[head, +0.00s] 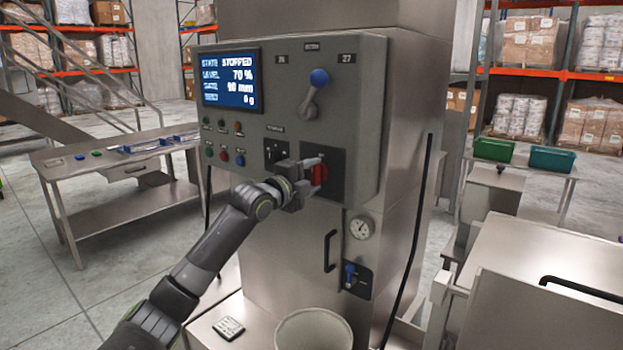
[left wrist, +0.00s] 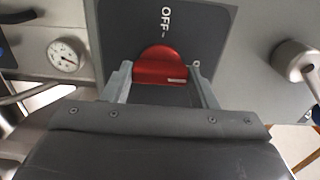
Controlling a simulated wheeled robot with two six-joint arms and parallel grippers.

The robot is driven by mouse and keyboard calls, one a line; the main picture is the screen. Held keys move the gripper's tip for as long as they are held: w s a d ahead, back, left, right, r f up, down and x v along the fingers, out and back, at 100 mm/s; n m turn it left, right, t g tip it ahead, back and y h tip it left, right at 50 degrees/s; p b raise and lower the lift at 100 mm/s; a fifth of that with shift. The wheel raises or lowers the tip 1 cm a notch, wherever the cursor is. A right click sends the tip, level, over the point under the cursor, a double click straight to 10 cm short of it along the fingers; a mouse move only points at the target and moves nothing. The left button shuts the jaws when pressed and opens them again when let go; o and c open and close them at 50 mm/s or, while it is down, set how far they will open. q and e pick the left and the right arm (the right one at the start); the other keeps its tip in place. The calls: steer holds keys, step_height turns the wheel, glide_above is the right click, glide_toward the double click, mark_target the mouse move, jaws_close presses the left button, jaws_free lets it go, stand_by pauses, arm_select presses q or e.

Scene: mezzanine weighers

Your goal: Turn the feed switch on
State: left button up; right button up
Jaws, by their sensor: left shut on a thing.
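The feed switch is a red rotary knob (head: 319,174) on a dark plate (head: 333,160) at the lower right of the grey control panel (head: 364,90). My left gripper (head: 311,172) is at the knob, with its fingers on either side of it. In the left wrist view the red knob (left wrist: 160,66) sits between the two fingers (left wrist: 163,85), and the word OFF shows on the plate above it. The gripper is shut on the knob. The panel's screen (head: 230,80) reads STATE STOPPED and LEVEL 70 %. My right gripper is not in view.
A lever with a blue ball (head: 319,77) stands out above the knob. Small coloured buttons (head: 223,152) are to the left. Below are a dial gauge (head: 361,228), a blue-handled valve (head: 350,271) and a pale round bin (head: 314,331). A steel bench (head: 115,208) stands at left.

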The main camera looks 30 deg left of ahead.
arm_select(q)
steer(key=shift+f, duration=0.1)
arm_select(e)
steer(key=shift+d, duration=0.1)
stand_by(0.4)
arm_select(q)
steer(key=o, duration=1)
